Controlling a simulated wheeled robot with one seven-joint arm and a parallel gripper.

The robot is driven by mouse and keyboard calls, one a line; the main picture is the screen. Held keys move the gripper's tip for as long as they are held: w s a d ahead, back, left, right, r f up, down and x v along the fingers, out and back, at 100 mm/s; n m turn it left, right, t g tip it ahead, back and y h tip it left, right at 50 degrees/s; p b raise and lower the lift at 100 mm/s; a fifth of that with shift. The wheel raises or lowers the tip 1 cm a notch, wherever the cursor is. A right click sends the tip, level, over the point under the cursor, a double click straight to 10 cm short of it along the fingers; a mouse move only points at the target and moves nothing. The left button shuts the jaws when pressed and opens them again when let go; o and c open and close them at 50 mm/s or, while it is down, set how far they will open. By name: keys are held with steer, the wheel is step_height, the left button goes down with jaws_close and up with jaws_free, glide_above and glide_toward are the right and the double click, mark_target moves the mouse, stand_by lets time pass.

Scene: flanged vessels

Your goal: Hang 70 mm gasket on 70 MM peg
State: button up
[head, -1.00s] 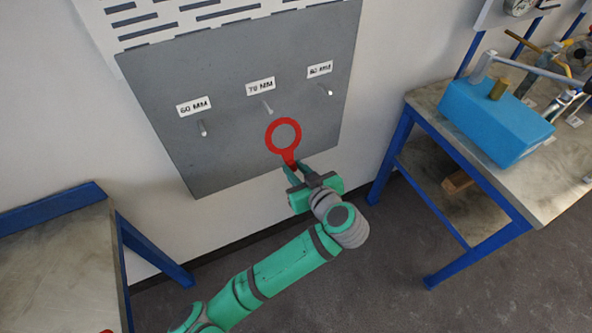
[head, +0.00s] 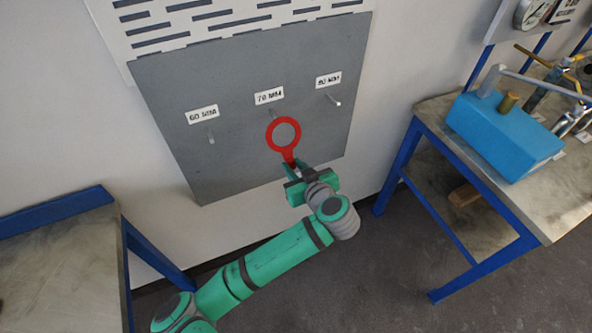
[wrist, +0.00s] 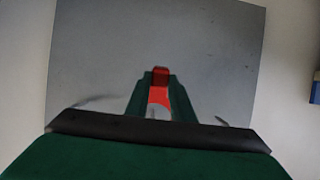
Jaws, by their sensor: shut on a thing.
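The red ring-shaped gasket (head: 299,127) with a tab stands upright in front of the grey board. My gripper (head: 291,166) is shut on the gasket's tab from below; in the wrist view the red tab (wrist: 160,77) sits between the two green fingers. The 70 MM peg (head: 272,113) is on the board under the middle label (head: 269,95). In the head view the ring's top edge appears just below the peg and overlaps its lower part; I cannot tell the depth gap between them.
The 60 MM peg (head: 211,137) is to the left and the 80 MM peg (head: 334,99) to the right on the grey board (head: 230,170). A workbench with a blue box (head: 505,130) stands right; another bench (head: 60,250) stands left.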

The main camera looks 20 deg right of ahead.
mark_target(288, 159)
steer(key=shift+w+a+f, duration=0.1)
steer(key=shift+w, duration=1.9)
steer(key=shift+w+f, duration=0.45)
steer(key=shift+w, duration=0.15)
steer(key=shift+w, duration=0.1)
steer(key=o, duration=1)
steer(key=v, duration=1)
steer(key=shift+s+r, duration=0.1)
steer(key=shift+s, duration=0.3)
